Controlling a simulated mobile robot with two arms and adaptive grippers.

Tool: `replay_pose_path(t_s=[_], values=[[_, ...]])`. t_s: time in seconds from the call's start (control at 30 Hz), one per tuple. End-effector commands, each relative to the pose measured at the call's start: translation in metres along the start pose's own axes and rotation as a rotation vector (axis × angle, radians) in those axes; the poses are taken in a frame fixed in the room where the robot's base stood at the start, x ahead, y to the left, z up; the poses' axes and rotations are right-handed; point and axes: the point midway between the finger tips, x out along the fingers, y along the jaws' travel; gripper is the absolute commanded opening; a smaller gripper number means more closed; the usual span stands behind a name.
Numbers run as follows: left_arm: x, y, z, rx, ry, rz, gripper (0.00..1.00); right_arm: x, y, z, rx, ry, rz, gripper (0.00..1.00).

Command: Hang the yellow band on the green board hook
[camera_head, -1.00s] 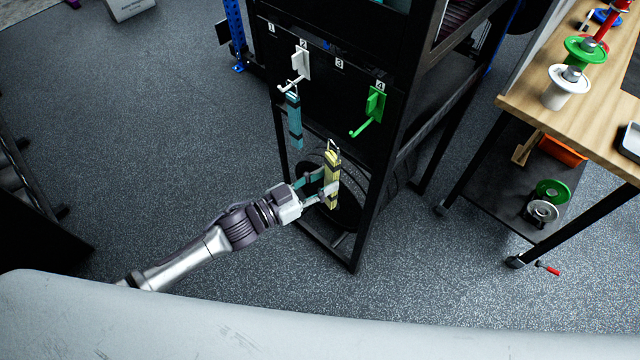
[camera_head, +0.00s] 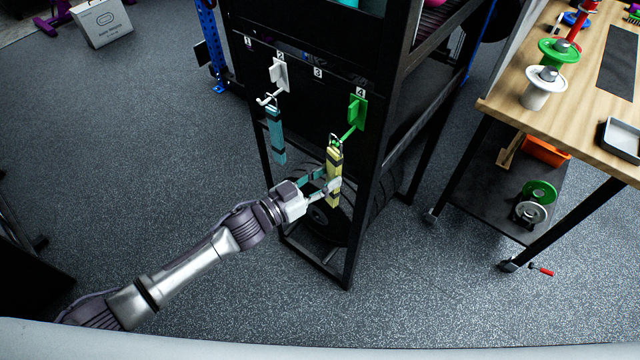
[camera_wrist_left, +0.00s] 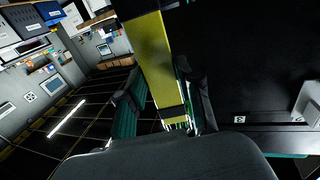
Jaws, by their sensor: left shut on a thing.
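The yellow band (camera_head: 334,171) is a folded strip with a loop at its top, hanging upright in my left gripper (camera_head: 327,186), which is shut on it. In the left wrist view the yellow band (camera_wrist_left: 150,62) runs between the fingers (camera_wrist_left: 160,110). The green hook (camera_head: 350,122) is on the black board under label 4. The band's top loop is at the hook's front tip in the head view; I cannot tell whether it is around the tip or only in front of it. My right gripper is not in view.
A teal band (camera_head: 276,136) hangs from the white hook (camera_head: 274,82) under label 2, left of the yellow band. A black rack post (camera_head: 366,190) stands just right of the gripper. A wooden bench (camera_head: 505,98) stands at the right.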

Motion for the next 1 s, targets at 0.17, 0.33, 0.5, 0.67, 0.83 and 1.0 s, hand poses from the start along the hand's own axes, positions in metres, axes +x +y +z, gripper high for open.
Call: replay_pose_path(t_s=[0.17, 0.33, 0.5, 0.67, 0.83, 1.0], values=[[0.011, -0.003, 0.002, 0.002, 0.0, 0.001, 0.0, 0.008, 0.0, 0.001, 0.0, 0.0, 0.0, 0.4], [0.021, -0.005, 0.003, 0.0, 0.001, 0.001, 0.0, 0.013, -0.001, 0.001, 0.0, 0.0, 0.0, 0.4], [0.028, -0.007, 0.009, 0.001, 0.001, 0.001, 0.0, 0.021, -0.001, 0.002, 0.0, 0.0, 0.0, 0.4], [0.033, -0.009, 0.015, 0.0, 0.001, 0.001, 0.0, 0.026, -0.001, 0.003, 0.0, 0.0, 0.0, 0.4], [0.035, -0.009, 0.019, 0.0, 0.001, 0.001, 0.0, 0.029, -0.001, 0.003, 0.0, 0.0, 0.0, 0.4], [0.035, -0.009, 0.02, 0.0, 0.001, 0.0, 0.0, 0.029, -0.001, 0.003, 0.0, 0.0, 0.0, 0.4]])
